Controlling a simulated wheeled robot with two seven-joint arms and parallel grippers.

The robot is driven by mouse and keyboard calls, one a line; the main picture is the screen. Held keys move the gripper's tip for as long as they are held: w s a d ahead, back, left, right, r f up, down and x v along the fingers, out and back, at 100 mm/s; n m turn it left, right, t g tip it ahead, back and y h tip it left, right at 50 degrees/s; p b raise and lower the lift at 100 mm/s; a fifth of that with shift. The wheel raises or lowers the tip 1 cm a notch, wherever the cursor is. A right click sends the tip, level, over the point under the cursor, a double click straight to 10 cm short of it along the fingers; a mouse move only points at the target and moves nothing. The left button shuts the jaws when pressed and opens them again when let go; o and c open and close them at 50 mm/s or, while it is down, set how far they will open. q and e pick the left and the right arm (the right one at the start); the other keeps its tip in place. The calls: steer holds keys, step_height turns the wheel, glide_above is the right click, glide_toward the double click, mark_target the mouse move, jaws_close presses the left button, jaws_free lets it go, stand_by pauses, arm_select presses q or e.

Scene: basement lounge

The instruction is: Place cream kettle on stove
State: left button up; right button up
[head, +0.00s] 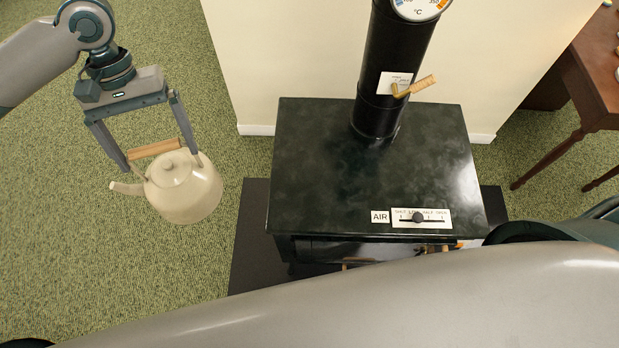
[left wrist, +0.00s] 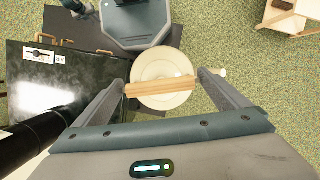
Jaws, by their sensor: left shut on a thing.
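The cream kettle (head: 184,190) hangs upright in the air to the left of the stove, its spout to the left and its wooden handle (head: 154,149) on top. My left gripper (head: 157,160) is shut on that handle, one finger at each end. The left wrist view shows the kettle (left wrist: 160,98) from above between the fingers (left wrist: 162,88). The dark stove (head: 360,165) has a flat, bare top around its flue pipe. The kettle is apart from the stove and over the carpet. My right gripper is not in view.
An air slider (head: 420,217) sits at the front edge. A dark mat (head: 250,230) lies under the stove. A wooden table (head: 590,90) stands at the right.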

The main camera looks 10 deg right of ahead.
arm_select(q)
steer(key=s+d+f+n+t+h+b, duration=0.1)
steer(key=d+n, duration=0.6)
steer(key=d, duration=1)
steer(key=s+d+f+n+t+h+b, duration=0.1)
steer(key=d+n, duration=0.6)
steer(key=d, duration=1.1)
steer(key=shift+s+d+f+t+h+b, duration=0.35)
steer(key=shift+s+f+h+b, duration=0.15)
steer(key=shift+s+f+b, duration=0.95)
steer(key=shift+w+f, duration=0.15)
steer(key=shift+w, duration=0.1)
steer(key=w+f+p, duration=0.1)
steer(key=w+f, duration=0.2)
steer(key=w, duration=0.2)
steer(key=w+a+f, duration=0.1)
steer(key=w+f, duration=0.3)
steer(key=w, duration=0.2)
steer(key=shift+w+p, duration=0.3)
steer(key=shift+p, duration=0.05)
